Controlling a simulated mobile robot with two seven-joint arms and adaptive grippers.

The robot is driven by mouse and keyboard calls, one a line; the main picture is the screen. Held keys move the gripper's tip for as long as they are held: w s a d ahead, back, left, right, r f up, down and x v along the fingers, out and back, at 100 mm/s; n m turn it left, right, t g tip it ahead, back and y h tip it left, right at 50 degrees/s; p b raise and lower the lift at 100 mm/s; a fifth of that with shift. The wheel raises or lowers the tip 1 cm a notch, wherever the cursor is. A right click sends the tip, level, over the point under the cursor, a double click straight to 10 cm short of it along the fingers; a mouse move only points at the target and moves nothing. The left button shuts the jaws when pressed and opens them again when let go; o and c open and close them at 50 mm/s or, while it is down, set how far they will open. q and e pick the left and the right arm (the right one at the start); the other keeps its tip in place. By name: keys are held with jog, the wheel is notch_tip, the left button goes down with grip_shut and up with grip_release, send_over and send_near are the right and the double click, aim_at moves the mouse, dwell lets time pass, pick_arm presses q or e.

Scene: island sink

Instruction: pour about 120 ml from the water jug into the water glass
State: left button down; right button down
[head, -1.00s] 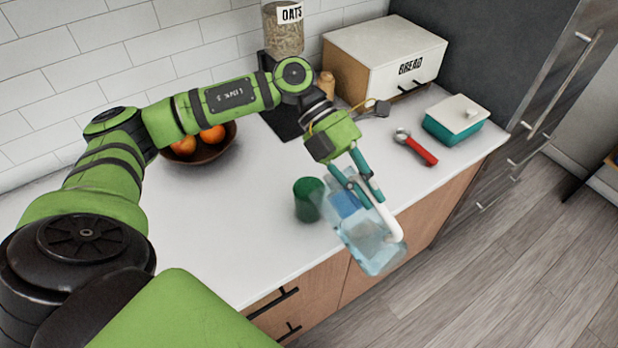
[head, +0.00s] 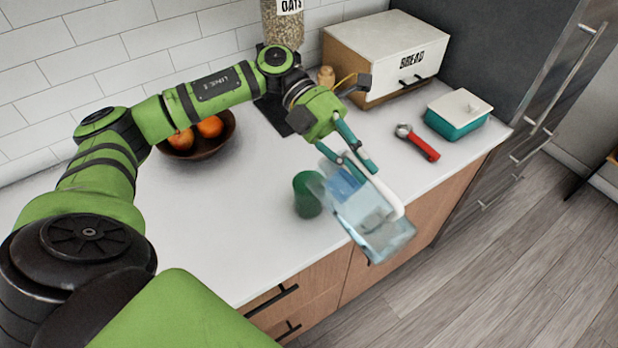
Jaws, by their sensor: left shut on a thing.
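The water jug (head: 376,222) is clear and bluish with a white handle. My left gripper (head: 367,176) is shut on the handle and holds the jug tilted near the counter's front edge. The jug's upper end points left, towards a dark green tumbler (head: 307,196), the only glass-like thing in view, which stands upright on the counter. The jug's upper end overlaps the tumbler's right side in the picture; I cannot tell whether they touch. No stream of water is clearly visible, and the tumbler's inside cannot be made out. My right gripper is not in view.
A red-handled tool (head: 418,143), a teal lidded dish (head: 457,117) and a bread box (head: 385,55) are at the right and back. A bowl of oranges (head: 196,150) sits behind my left arm, left of the oats container (head: 283,28). The counter left of the tumbler is clear.

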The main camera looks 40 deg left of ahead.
pick_arm(q)
jog(key=shift+a+r, duration=0.1)
jog(key=shift+w+a+r+h+b, duration=0.15)
jog(key=shift+a+r+h+b, duration=0.15)
jog(key=shift+a+b, duration=0.3)
jog(key=shift+w+a+r+h+b, duration=0.15)
jog(key=shift+a+h+b, duration=0.3)
jog(key=shift+a, duration=0.2)
jog(key=shift+r, duration=0.1)
jog(key=shift+d, duration=0.15)
jog(key=shift+a+r+h+b, duration=0.2)
jog(key=shift+a+h+b, duration=0.2)
jog(key=shift+b, duration=0.25)
dwell(1.2)
